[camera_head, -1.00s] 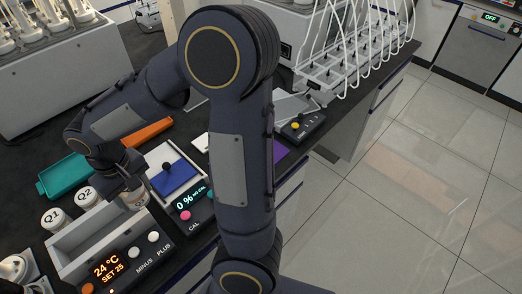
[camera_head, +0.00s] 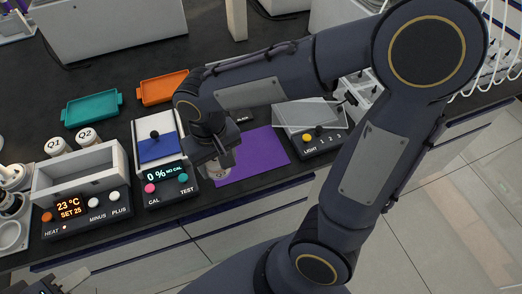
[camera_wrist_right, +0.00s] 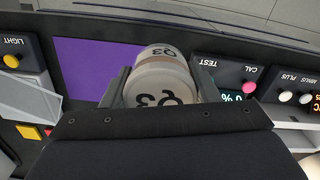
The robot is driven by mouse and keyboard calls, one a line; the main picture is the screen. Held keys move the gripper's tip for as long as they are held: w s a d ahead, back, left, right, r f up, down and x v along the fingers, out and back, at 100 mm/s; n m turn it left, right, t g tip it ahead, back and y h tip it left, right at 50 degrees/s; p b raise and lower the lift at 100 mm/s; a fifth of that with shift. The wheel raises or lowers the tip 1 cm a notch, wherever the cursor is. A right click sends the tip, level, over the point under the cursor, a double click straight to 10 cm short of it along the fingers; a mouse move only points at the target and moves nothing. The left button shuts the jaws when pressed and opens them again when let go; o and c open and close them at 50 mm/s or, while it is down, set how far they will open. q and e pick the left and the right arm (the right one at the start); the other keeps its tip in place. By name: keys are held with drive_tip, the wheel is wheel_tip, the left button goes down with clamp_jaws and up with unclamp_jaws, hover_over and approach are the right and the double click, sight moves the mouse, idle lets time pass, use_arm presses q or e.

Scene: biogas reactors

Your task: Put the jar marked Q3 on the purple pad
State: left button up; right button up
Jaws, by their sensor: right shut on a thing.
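The jar marked Q3 (camera_wrist_right: 160,88) is white with a pale lid and sits between the fingers of my right gripper (camera_head: 213,166), which is shut on it. The purple pad (camera_wrist_right: 85,65) lies beside the jar in the wrist view. Bare pad shows to the jar's right in the head view; I cannot tell the gap beneath the jar. My left gripper (camera_head: 72,281) shows partly at the bottom left; its fingers are unclear.
Two white jars (camera_head: 70,140) stand behind the grey open box (camera_head: 83,170) with the heater panel. The calibration panel (camera_head: 168,184) is just left of the held jar. A light panel with a clear plate (camera_head: 299,115) stands right of the pad. Teal (camera_head: 92,107) and orange trays (camera_head: 163,88) lie behind.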

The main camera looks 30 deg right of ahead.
drive_tip(key=w+d+f+p, duration=0.1)
drive_tip(key=w+d+f, duration=0.2)
drive_tip(key=d, duration=0.3)
hover_over(249, 161)
drive_tip(key=f, duration=0.5)
drive_tip(key=shift+s+a+p, duration=0.15)
drive_tip(key=shift+a+p, duration=0.2)
drive_tip(key=f, duration=0.3)
drive_tip(key=shift+d+f, duration=0.2)
drive_tip(key=shift+d, duration=0.15)
drive_tip(key=shift+f, duration=0.4)
drive_tip(key=o, duration=0.6)
drive_tip(key=shift+f, duration=0.15)
drive_tip(key=o, duration=0.4)
